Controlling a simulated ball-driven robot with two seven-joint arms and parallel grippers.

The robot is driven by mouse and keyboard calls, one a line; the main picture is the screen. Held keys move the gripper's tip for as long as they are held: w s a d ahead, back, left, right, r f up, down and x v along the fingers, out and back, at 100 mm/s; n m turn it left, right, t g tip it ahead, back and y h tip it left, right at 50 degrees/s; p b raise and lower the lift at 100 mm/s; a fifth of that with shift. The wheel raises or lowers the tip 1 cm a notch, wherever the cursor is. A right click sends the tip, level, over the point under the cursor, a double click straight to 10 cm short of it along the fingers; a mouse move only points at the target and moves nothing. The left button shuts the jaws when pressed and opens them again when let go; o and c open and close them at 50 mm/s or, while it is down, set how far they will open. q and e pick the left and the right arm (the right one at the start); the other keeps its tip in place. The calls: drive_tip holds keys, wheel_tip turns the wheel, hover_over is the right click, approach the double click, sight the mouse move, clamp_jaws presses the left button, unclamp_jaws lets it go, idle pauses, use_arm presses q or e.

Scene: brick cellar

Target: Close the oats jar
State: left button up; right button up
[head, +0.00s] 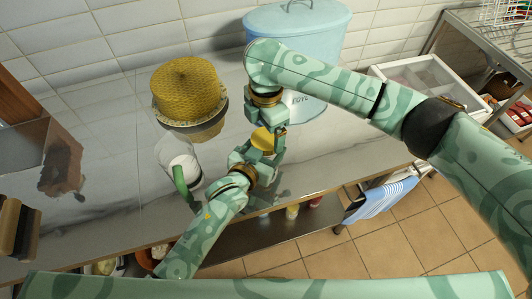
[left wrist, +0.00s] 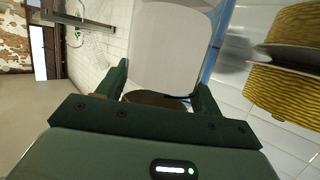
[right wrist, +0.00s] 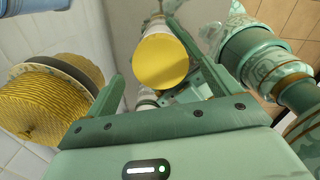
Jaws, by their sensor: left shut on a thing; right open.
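A yellow round lid (head: 263,139) shows between my two grippers in the head view, over the counter's front edge. In the right wrist view the lid (right wrist: 162,62) lies face-on between the fingers of my right gripper (right wrist: 150,50), which is open. A pale jar body (left wrist: 172,48) fills the space between the fingers of my left gripper (left wrist: 162,80), which is shut on it. In the head view my left gripper (head: 262,160) is just below the lid and my right gripper (head: 268,122) above it. The arms hide most of the jar; I cannot tell whether the lid is seated.
A yellow woven round container (head: 186,88) stands on the counter (head: 110,200) at the left, behind a white vessel (head: 178,155) with a green part. A large light-blue lidded bin (head: 300,32) stands at the back. A white divided tray (head: 425,80) is at the right.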

sight(266, 138)
drive_tip(key=shift+r, duration=0.65)
drive_tip(key=shift+c, duration=0.4)
wheel_tip(266, 138, up, 4)
drive_tip(key=shift+f+n, duration=0.2)
drive_tip(key=shift+n, duration=0.7)
drive_tip(key=shift+f, duration=0.1)
drive_tip(key=shift+f, duration=3.95)
